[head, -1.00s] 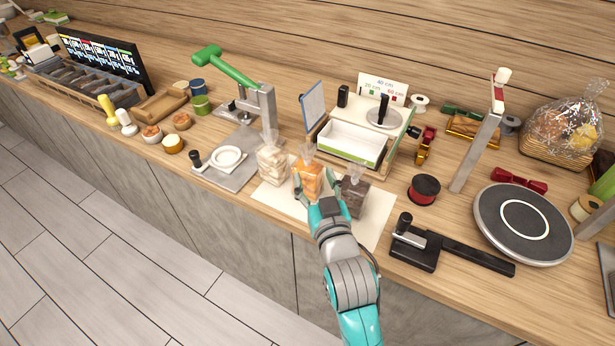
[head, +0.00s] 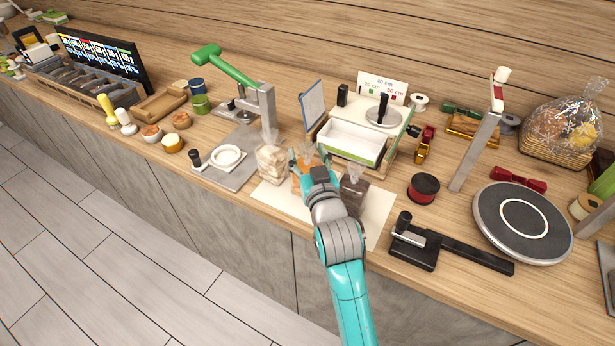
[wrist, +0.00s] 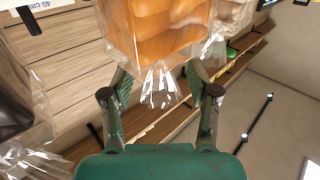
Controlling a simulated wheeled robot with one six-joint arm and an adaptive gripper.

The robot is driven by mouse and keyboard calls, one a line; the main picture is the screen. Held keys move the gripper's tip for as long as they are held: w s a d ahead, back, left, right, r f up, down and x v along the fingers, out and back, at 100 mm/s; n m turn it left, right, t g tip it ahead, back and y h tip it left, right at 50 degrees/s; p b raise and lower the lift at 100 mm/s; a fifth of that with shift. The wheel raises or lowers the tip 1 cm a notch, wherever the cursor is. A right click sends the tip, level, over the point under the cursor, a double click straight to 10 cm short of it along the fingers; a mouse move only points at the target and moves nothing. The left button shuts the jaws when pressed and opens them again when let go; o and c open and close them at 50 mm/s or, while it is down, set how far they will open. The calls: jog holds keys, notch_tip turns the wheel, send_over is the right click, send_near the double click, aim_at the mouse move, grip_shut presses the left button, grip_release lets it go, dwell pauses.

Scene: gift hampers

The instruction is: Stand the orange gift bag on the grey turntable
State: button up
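The orange gift bag (head: 297,186) stands on a pale mat between a cream-filled bag (head: 271,160) and a dark brown bag (head: 354,190). My gripper (head: 308,158) is over it and hides most of it in the head view. In the wrist view the orange bag (wrist: 158,30) fills the top middle, its clear gathered top pointing toward my gripper (wrist: 163,76). The fingers are apart, one on each side of that clear top, with visible gaps. The grey turntable (head: 490,222), round with a white ring, is at the right of the counter, with nothing on it.
A black-handled tool (head: 450,250) lies before the turntable. A grey post (head: 475,150) and a red ribbon spool (head: 424,188) stand between the bags and the turntable. A white box (head: 350,143) is behind the bags. A wrapped basket (head: 560,130) is behind the turntable.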

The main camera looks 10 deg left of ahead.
grip_shut()
jog(key=shift+r, duration=0.1)
